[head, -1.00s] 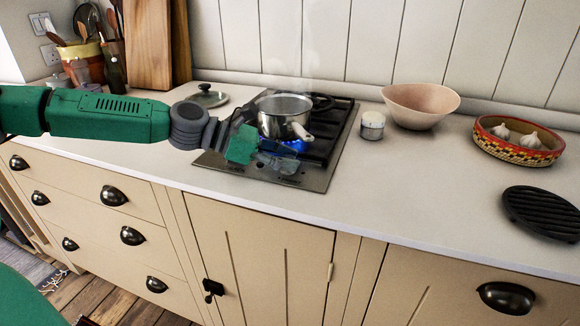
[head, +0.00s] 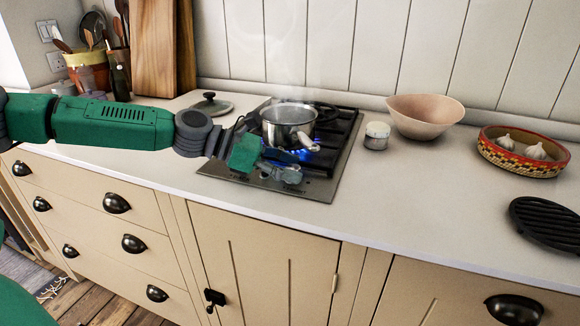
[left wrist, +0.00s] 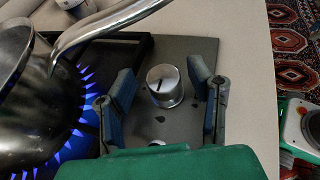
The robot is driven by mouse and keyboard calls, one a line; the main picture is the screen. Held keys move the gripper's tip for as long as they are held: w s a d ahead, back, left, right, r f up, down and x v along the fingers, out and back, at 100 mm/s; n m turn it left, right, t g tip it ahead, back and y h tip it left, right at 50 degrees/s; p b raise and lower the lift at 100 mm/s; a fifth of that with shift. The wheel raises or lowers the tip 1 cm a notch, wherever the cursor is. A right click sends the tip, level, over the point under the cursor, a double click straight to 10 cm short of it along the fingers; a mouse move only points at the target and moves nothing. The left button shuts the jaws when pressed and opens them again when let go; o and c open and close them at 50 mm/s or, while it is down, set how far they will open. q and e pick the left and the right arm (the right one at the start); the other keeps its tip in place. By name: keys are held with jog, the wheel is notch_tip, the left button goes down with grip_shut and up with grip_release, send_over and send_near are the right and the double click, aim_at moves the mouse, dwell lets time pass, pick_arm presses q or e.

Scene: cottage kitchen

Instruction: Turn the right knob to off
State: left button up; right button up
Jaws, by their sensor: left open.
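The steel hob (head: 322,188) is set in the white worktop. In the left wrist view, a round silver knob (left wrist: 165,85) with a dark pointer line stands on the hob's metal plate (left wrist: 193,50). My left gripper (left wrist: 163,82) is open, with one finger on each side of this knob; whether either touches it I cannot tell. Part of another silver knob (left wrist: 157,143) shows nearer the green palm. In the head view, my left gripper (head: 285,172) is over the hob's front edge and hides the knobs. My right gripper is not in view.
A steaming steel pan (head: 289,118) stands on the hob over blue flames (left wrist: 84,125); its handle reaches close to my gripper. A small jar (head: 377,136), a pink bowl (head: 425,117) and a garlic basket (head: 522,152) stand right. The front worktop is clear.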

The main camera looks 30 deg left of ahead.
aim_at(292, 166)
pick_arm(q)
jog(key=shift+d, duration=0.15)
jog(key=shift+r, duration=0.1)
jog(key=shift+s+a+r, duration=0.25)
jog(key=shift+a+r, duration=0.05)
jog(key=shift+a, duration=0.2)
jog(key=v, duration=0.3)
jog(key=shift+s+a, duration=0.15)
jog(key=shift+a, duration=0.2)
jog(key=shift+v, duration=3.5)
jog(key=shift+s+f, duration=0.1)
jog(key=shift+f, duration=0.05)
